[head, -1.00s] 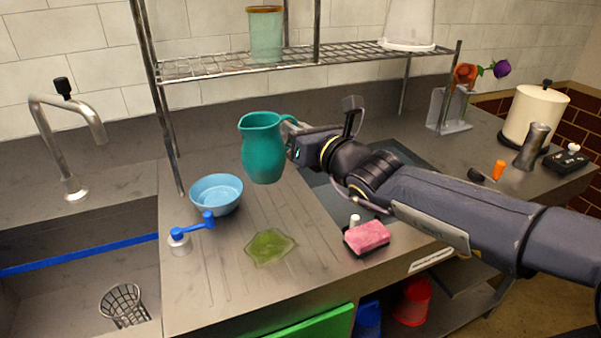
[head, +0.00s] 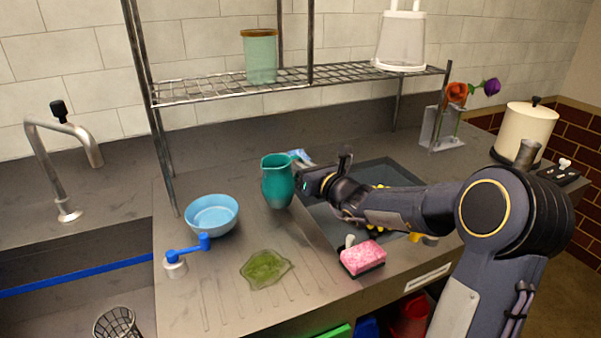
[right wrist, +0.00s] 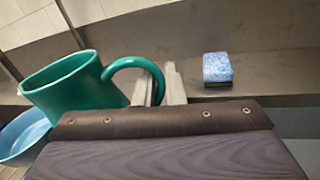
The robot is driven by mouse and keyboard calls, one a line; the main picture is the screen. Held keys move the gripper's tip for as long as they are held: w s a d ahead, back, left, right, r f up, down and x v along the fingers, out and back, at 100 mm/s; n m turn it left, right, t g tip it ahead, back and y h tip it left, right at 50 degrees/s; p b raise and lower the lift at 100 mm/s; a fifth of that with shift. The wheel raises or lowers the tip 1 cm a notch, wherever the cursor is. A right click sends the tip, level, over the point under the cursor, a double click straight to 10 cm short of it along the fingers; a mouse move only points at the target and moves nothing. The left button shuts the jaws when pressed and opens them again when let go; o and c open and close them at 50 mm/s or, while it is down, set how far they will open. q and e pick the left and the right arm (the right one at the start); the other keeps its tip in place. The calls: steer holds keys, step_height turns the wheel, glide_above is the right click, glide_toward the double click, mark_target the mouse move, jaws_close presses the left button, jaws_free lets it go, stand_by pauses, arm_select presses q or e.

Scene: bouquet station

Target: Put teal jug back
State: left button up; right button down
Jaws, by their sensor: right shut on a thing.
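The teal jug (head: 277,181) is upright over the ribbed drainboard, right of the blue bowl. My right gripper (head: 300,180) is shut on the jug's handle from the right. In the right wrist view the jug (right wrist: 75,85) is at the left, with its handle (right wrist: 135,68) reaching between the fingers (right wrist: 160,88). I cannot tell for sure whether the jug's base touches the counter. My left gripper is not in view.
A pink sponge (head: 362,257) lies at the front. A blue sponge (right wrist: 217,68) is behind the jug.

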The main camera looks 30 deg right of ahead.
steer(key=shift+f, duration=0.85)
steer(key=shift+f, duration=0.1)
steer(key=c, duration=1.5)
jaws_free()
steer(key=s, duration=0.4)
steer(key=s+d, duration=0.1)
steer(key=s, duration=0.3)
steer(key=s+d, duration=0.1)
steer(key=s, duration=0.3)
